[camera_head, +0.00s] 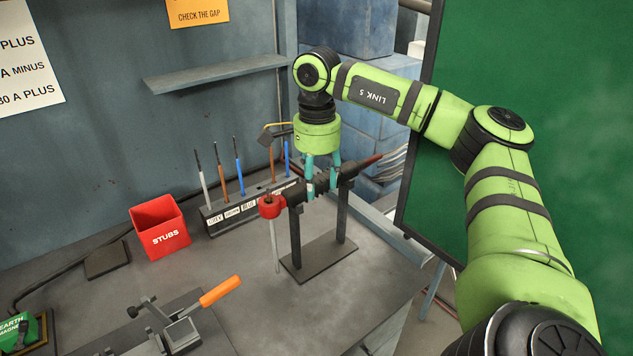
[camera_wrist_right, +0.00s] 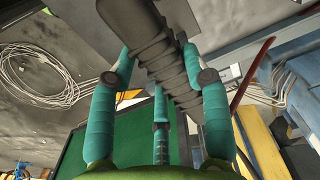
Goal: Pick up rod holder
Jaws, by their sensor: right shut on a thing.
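The rod holder (camera_head: 293,196) is a dark bar with a ribbed grip, lying across the top of a two-post stand (camera_head: 320,256). A dark red piece (camera_head: 368,161) sticks out at its right end. My right gripper (camera_head: 321,190), with teal fingers, comes down from above and is shut around the grip between the posts. In the right wrist view, the ribbed grip (camera_wrist_right: 165,50) runs between the fingers (camera_wrist_right: 160,85). I cannot tell whether the holder rests on the posts or is just clear of them. My left gripper is not in view.
A red knob with a thin hanging rod (camera_head: 270,207) is at the stand's left. Behind is a rack (camera_head: 228,216) of upright coloured rods. A red stubs box (camera_head: 160,227) and an orange-handled clamp (camera_head: 218,291) stand left. The bench front right is clear.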

